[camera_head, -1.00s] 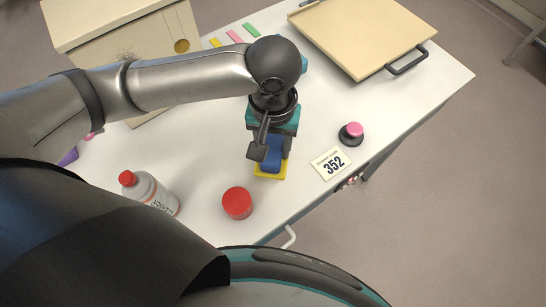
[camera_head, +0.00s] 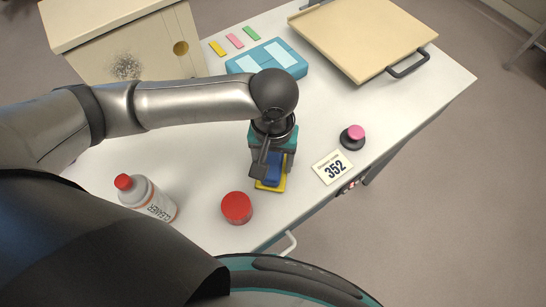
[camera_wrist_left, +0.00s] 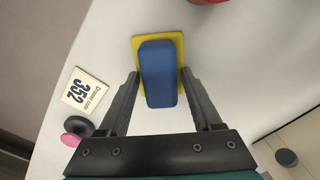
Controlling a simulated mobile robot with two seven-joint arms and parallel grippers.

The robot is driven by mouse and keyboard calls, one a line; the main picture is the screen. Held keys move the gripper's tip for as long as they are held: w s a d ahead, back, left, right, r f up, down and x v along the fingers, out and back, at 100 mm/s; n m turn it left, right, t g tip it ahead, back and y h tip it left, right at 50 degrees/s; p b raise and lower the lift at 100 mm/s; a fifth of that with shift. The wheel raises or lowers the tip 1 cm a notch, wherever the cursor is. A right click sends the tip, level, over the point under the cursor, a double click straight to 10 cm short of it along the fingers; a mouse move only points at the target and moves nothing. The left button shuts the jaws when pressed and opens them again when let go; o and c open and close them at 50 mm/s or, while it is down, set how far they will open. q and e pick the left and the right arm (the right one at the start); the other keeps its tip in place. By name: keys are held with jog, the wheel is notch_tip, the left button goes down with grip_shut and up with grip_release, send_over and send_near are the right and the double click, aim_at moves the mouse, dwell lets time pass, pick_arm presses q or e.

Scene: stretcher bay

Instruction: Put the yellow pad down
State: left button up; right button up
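The yellow pad (camera_head: 272,186), with a blue block-shaped grip on top, lies on the white table near its front edge. It also shows in the left wrist view (camera_wrist_left: 176,40). My left gripper (camera_head: 275,172) is right above the pad with its fingers on either side of the blue grip. In the left wrist view, the fingers (camera_wrist_left: 159,72) look open, with narrow gaps beside the grip. The arm and gripper hide part of the pad in the head view. My right gripper is not in view.
A "352" card (camera_head: 333,168) and a pink-topped black knob (camera_head: 353,137) are to the right. A teal case (camera_head: 267,58) and a beige board (camera_head: 365,35) lie behind.

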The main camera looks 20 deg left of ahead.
aim_at(273, 162)
pick_arm(q)
jog(key=shift+o, duration=0.8)
jog(key=shift+r, duration=0.2)
notch_tip(273, 162, up, 12)
jog(key=p, duration=0.3)
jog(key=shift+s, duration=0.1)
